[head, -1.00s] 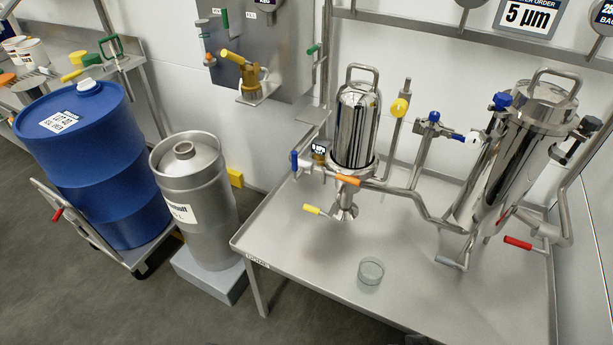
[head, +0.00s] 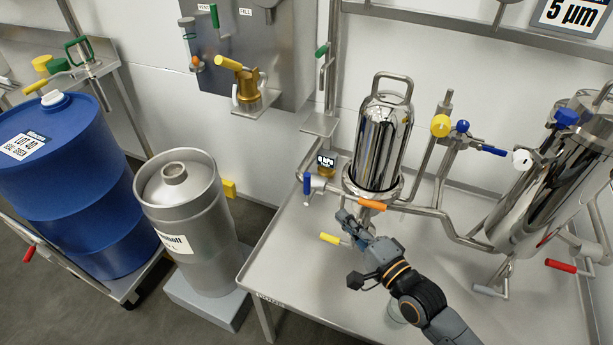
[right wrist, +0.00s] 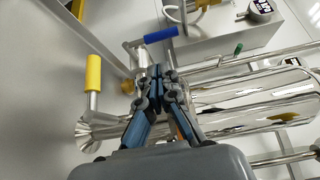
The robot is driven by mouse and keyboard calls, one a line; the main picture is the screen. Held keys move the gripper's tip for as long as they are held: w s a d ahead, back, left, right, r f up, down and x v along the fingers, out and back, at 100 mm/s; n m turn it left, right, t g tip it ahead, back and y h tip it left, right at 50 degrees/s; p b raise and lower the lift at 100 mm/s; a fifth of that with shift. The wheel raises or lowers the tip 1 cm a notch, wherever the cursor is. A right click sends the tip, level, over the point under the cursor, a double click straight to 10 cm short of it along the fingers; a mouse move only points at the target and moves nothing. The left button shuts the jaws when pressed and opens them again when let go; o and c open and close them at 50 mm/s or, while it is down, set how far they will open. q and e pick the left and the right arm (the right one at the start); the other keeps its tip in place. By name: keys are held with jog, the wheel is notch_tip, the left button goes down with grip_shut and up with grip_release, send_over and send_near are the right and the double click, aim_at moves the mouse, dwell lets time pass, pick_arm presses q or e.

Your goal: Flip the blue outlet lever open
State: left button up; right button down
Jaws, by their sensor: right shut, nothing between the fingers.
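A blue lever (head: 307,184) sits at the left end of the pipe by the small polished tank (head: 382,145). It hangs about upright in the head view. In the right wrist view the blue lever (right wrist: 160,34) lies crosswise just beyond the fingertips. My right gripper (head: 345,217) is shut and empty, below and to the right of the lever and apart from it. In the right wrist view the gripper (right wrist: 158,73) points toward the lever's valve. Another blue-handled lever (head: 494,150) is on the pipe toward the large tank. My left gripper is not in view.
An orange lever (head: 373,205) and a yellow lever (head: 330,239) are close to my right gripper. A small gauge (head: 326,163) is behind the blue lever. A glass beaker (head: 393,316) on the bench is partly hidden by my arm. A steel keg (head: 190,225) stands left.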

jog(key=shift+r, duration=0.15)
jog(key=shift+s+d+r, duration=0.1)
jog(key=shift+s+d, duration=0.1)
jog(key=shift+s, duration=0.05)
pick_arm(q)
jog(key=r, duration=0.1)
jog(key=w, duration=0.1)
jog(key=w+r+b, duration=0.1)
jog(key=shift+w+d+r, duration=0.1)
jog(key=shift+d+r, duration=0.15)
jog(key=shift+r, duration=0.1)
pick_arm(e)
jog(key=x, duration=1)
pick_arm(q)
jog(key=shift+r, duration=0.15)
pick_arm(e)
jog(key=shift+r, duration=0.15)
